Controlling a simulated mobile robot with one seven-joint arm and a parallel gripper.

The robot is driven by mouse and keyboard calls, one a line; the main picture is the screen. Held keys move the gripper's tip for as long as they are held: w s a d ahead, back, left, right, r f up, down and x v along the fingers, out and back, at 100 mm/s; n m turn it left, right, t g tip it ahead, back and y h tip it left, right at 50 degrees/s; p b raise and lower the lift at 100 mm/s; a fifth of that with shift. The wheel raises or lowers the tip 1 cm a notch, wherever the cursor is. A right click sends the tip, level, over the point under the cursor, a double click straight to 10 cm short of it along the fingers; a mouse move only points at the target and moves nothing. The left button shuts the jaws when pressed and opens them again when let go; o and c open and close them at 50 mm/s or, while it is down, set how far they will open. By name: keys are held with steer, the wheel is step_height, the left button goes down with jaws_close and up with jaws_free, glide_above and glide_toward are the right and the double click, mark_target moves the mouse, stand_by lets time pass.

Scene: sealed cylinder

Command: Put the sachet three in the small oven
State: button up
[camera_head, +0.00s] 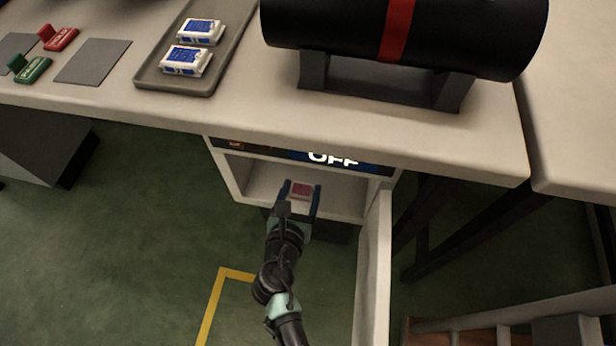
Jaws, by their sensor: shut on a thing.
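The small oven (232,172) is a white box under the table, with a panel above its opening reading "OFF" (333,159). Its door (374,270) stands open on the right side. My gripper (301,190) is at the oven's opening and shut on a small item with a red top (301,189), which looks like a sachet; its label is too small to read. I cannot tell whether the item rests on the oven floor. Two white and blue packs (200,31) (186,61) lie in the grey tray (150,78) on the table.
A black cylinder (450,35) with a red band rests on a dark stand (385,85) on the table. Red (62,39) and green (34,69) pieces sit at the left near grey plates (93,61). A ladder-like frame (520,322) is at lower right.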

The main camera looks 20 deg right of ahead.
steer(key=b, duration=0.1)
glide_above(308, 178)
steer(key=s+a, duration=0.1)
steer(key=s, duration=0.1)
steer(key=shift+f, duration=0.1)
steer(key=shift+w+d+f+b, duration=0.1)
steer(key=shift+w+f+b, duration=0.05)
steer(key=shift+f+b, duration=0.4)
steer(key=shift+w+d+f+b, duration=0.1)
steer(key=shift+w+f+b, duration=0.05)
steer(key=shift+f+b, duration=0.35)
step_height(308, 178, down, 5)
steer(key=b, duration=0.4)
steer(key=shift+w+b, duration=0.15)
steer(key=shift+b, duration=0.2)
steer(key=shift+r, duration=0.1)
steer(key=o, duration=1.4)
steer(key=shift+o, duration=0.2)
